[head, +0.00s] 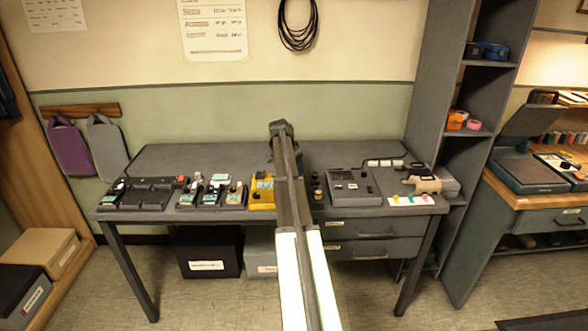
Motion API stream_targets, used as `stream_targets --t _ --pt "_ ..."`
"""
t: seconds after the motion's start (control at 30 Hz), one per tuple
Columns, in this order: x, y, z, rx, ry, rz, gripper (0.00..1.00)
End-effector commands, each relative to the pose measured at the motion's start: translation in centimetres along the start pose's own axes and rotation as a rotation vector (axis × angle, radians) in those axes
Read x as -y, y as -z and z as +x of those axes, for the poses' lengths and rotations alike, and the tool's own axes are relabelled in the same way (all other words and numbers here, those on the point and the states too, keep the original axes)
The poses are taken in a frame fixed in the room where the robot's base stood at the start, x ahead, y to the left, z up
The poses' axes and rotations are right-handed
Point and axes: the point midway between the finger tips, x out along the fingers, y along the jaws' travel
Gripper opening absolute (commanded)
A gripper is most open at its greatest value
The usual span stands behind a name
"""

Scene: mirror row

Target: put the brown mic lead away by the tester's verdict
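The tester is most likely the grey box (352,187) with a small panel and knobs, on the right half of the desk. I cannot read any verdict on it. A tan-brown item (427,184) lies at the desk's right end, touching or close to a grey piece. It is too small to tell whether it is the brown mic lead. No other brown lead can be made out. My arm runs up the middle of the head view and covers part of the desk. My gripper's fingers cannot be seen.
The grey desk (215,157) holds several pedals at left, a yellow box (263,190) and a white card with coloured spots (411,200). Black cables (298,25) hang on the wall. A black bin (208,256) and a grey bin (261,258) stand beneath. Drawers (372,236) are shut. Shelves (470,115) stand right.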

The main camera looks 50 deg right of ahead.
Motion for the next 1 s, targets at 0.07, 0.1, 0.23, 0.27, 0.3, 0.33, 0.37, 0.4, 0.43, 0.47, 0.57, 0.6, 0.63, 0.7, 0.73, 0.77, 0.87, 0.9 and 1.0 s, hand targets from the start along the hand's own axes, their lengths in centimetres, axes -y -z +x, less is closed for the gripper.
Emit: stream_targets --t 0.07,0.1,0.23,0.27,0.3,0.33,0.37,0.4,0.43,0.47,0.57,0.6,0.63,0.7,0.73,0.77,0.87,0.9,1.0 --pt "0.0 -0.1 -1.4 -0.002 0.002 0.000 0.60" --pt "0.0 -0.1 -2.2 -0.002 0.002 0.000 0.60" --pt "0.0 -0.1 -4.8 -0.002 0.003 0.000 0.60" --pt "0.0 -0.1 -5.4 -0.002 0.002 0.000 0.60" --pt "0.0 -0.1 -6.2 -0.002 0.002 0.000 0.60" --pt "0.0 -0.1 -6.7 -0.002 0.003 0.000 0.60" --pt "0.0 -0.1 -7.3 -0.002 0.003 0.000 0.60" --pt "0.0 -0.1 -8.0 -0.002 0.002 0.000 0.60" --pt "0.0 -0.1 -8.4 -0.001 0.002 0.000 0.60" --pt "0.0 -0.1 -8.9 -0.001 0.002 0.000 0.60" --pt "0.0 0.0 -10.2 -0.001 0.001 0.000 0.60" --pt "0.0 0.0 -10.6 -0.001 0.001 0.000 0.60" --pt "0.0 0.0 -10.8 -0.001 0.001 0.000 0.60" --pt "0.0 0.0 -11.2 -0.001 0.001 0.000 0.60" --pt "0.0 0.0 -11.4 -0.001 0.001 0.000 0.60" --pt "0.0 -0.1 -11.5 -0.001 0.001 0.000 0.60" --pt "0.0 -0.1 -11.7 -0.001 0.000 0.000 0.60" --pt "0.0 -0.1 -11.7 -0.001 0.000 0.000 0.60" --pt "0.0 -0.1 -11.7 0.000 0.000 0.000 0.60"
